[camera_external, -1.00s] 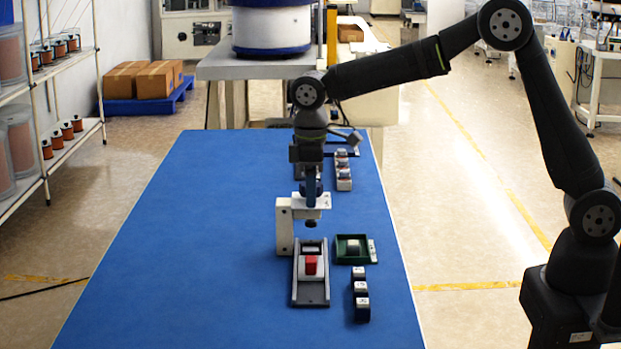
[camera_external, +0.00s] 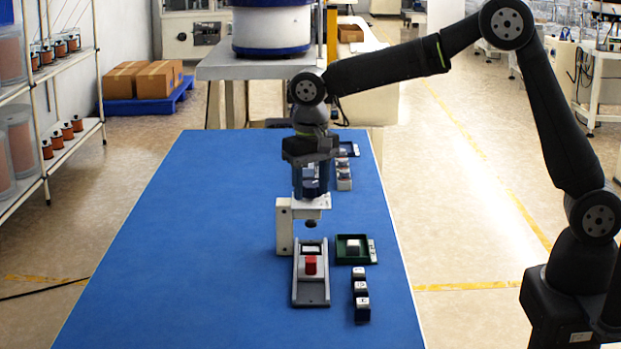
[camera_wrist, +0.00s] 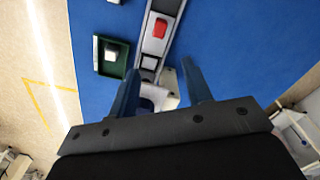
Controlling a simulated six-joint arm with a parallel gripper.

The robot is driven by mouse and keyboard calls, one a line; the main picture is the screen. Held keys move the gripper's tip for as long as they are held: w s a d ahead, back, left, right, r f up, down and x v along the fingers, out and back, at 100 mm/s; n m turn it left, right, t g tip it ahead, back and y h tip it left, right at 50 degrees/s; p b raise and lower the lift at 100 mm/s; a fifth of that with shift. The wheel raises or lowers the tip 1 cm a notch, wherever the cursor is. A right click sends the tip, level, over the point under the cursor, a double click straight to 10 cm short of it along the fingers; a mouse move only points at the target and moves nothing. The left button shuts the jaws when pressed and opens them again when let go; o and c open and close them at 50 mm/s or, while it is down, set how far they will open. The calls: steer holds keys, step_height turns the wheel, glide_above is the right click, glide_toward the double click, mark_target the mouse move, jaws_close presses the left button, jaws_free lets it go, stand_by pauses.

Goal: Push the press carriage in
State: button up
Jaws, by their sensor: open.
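The white press (camera_external: 284,225) stands on the blue table, its arm reaching over the far end of a grey rail (camera_external: 312,297). The press carriage (camera_external: 302,269), a pale block with a red top piece (camera_external: 311,265), sits on the rail in front of the press head. The red piece also shows in the wrist view (camera_wrist: 161,28). My gripper (camera_external: 311,192) points down over or just behind the press arm; contact cannot be told. In the wrist view its blue fingers (camera_wrist: 162,88) are apart and empty, with the white press top between and beyond them.
A green tray (camera_external: 340,258) with a pale part lies right of the rail. Several small dark blocks with white tops (camera_external: 361,287) stand in a row nearer the front. More small items (camera_external: 344,175) are behind. The table (camera_external: 190,260) left of the rail is clear.

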steer(key=m, duration=0.6)
glide_toward(311, 259)
step_height(311, 259, down, 9)
steer(key=shift+w+f, duration=0.1)
steer(key=shift+f, duration=0.05)
steer(key=shift+c, duration=0.4)
